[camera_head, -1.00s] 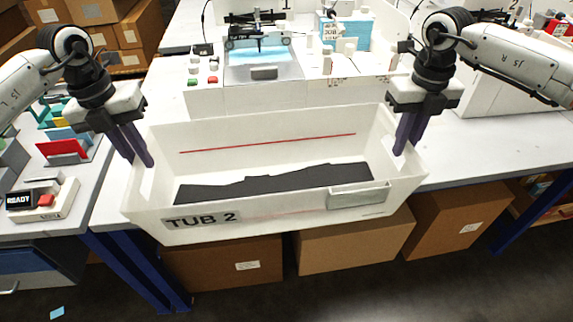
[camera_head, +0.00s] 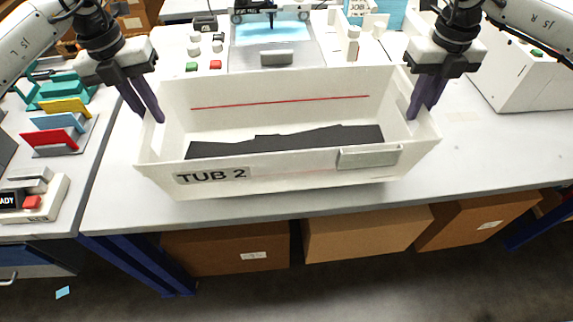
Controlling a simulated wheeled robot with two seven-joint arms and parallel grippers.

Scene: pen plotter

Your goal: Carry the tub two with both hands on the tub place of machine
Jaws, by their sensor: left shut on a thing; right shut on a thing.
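The white tub two (camera_head: 300,178), labelled "TUB 2", is held level over the front of the white table, in the middle of the head view. It has a red line inside its back wall and dark, uneven material on its floor. My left gripper (camera_head: 150,112) is shut on the tub's left end wall. My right gripper (camera_head: 419,108) is shut on its right end wall. The machine (camera_head: 275,60) stands behind the tub, with a blue-lit plate and buttons on top. Its tub place cannot be made out; the tub hides the machine's lower front.
Left of the tub, a side table holds coloured cards in a rack (camera_head: 62,138) and a box with a "READY" display (camera_head: 32,200). A white block (camera_head: 525,75) stands at the right. Cardboard boxes (camera_head: 365,233) sit under the table, whose surface right of the tub is clear.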

